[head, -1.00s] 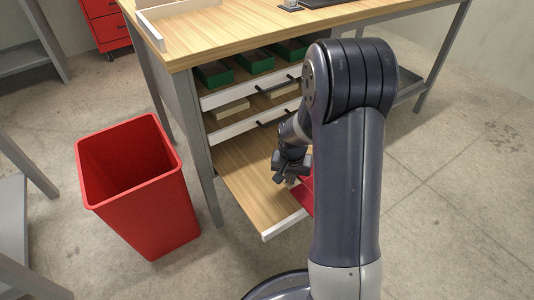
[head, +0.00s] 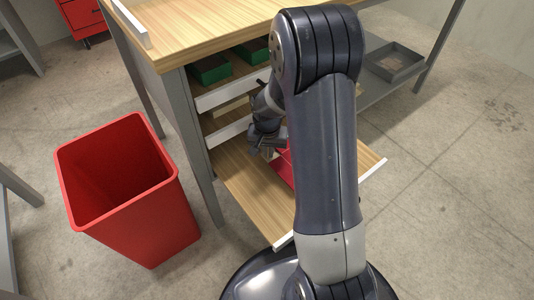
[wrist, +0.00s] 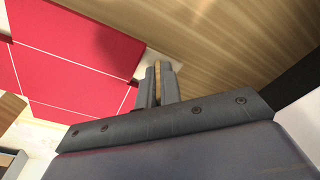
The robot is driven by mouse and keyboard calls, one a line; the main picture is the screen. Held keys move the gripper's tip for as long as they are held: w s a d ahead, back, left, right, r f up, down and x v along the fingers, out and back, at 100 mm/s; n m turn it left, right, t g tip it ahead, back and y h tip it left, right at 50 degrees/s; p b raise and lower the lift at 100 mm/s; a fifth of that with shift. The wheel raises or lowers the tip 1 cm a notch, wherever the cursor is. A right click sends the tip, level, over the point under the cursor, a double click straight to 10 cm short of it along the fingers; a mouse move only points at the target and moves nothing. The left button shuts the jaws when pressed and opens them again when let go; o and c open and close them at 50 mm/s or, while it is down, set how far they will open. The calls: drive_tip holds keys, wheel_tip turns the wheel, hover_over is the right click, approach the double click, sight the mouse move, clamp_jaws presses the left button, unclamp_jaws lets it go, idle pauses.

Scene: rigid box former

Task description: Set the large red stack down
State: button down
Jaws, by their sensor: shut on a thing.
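The large red stack shows in the wrist view (wrist: 75,62) as flat red panels with thin pale seams, filling the upper left. In the head view only a red part (head: 285,170) shows, mostly hidden behind my arm. My gripper (wrist: 158,82) is shut on the stack, its fingers at the panel's corner. In the head view my gripper (head: 266,150) is over the pulled-out wooden bottom drawer (head: 240,180), under the workbench. I cannot tell whether the stack touches the drawer floor.
Above are drawers with white fronts (head: 232,94) and green boxes (head: 210,70). The wooden benchtop (head: 190,30) overhangs them. A red bin (head: 135,205) stands on the floor at left. A grey tray (head: 393,62) sits on the lower shelf at right. Bare drawer floor shows left of my gripper.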

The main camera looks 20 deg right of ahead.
drive_tip(key=shift+f+b, duration=0.65)
drive_tip(key=shift+f, duration=0.5)
drive_tip(key=shift+f, duration=0.15)
drive_tip(key=c, duration=1.6)
unclamp_jaws()
wheel_tip(320, 180, up, 12)
drive_tip(key=s+p, duration=0.1)
drive_tip(key=p, duration=0.3)
drive_tip(key=shift+s+a+p, duration=0.2)
drive_tip(key=shift+a+p, duration=0.1)
drive_tip(key=shift+o, duration=0.3)
